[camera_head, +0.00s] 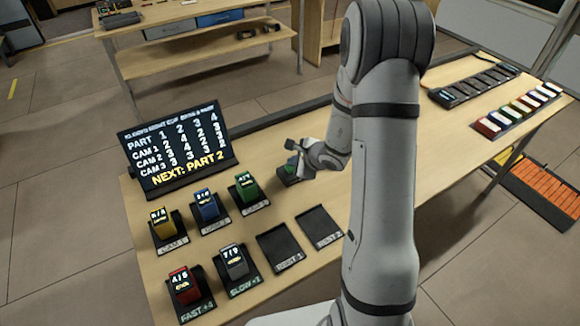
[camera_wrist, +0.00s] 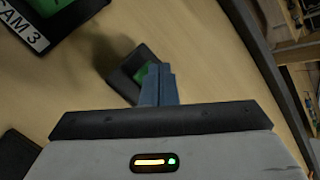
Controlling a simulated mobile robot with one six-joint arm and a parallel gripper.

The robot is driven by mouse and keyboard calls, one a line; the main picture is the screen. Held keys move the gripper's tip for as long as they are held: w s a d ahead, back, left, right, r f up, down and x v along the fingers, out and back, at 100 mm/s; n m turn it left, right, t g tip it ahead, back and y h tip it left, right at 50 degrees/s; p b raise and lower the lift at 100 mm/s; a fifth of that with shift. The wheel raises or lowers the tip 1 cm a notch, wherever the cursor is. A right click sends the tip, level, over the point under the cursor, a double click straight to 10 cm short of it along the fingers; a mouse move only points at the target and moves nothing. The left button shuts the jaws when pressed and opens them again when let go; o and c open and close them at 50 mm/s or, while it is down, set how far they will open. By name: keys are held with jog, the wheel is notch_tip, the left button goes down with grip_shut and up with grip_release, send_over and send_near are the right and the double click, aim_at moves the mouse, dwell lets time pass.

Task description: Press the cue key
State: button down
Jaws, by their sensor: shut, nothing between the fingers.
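A small black box with a green key on top, which looks like the cue key, stands on the wooden table (camera_head: 335,195); its black body (camera_head: 287,176) shows below my gripper. In the wrist view the green key (camera_wrist: 142,73) is partly hidden behind my fingers. My gripper (camera_head: 294,152) is shut and empty, with its fingertips (camera_wrist: 160,70) over or beside the green key. I cannot tell whether they touch it. A dark screen (camera_head: 178,150) at the table's back left reads "NEXT: PART 2".
Blue (camera_head: 207,207), green (camera_head: 248,188), yellow (camera_head: 164,224), red (camera_head: 182,287) and grey (camera_head: 234,262) blocks stand on labelled black stands left of my arm. Two flat black pads (camera_head: 279,248) lie beside them. Several coloured blocks (camera_head: 520,107) stand at the table's far right.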

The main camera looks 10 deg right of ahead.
jog(key=shift+r, duration=0.5)
jog(key=shift+r+p, duration=1.45)
jog(key=shift+r, duration=1.1)
jog(key=s+a+r+n+g+y, duration=0.1)
jog(key=s+a+r+n+g, duration=0.1)
jog(key=s+a+r+n, duration=0.35)
jog(key=s+a+r+n+g+y, duration=0.1)
jog(key=s+a+r+n+g, duration=0.15)
jog(key=s+r+n, duration=0.55)
jog(key=s+d+r+n+h, duration=0.2)
jog(key=s+d+n+h, duration=0.1)
jog(key=s, duration=0.4)
jog(key=s+d+r+n+h, duration=0.3)
jog(key=s+d+n, duration=0.1)
jog(key=s, duration=0.3)
jog(key=shift+s+d+r+h, duration=0.15)
jog(key=shift+r+h, duration=0.15)
jog(key=shift+r, duration=0.05)
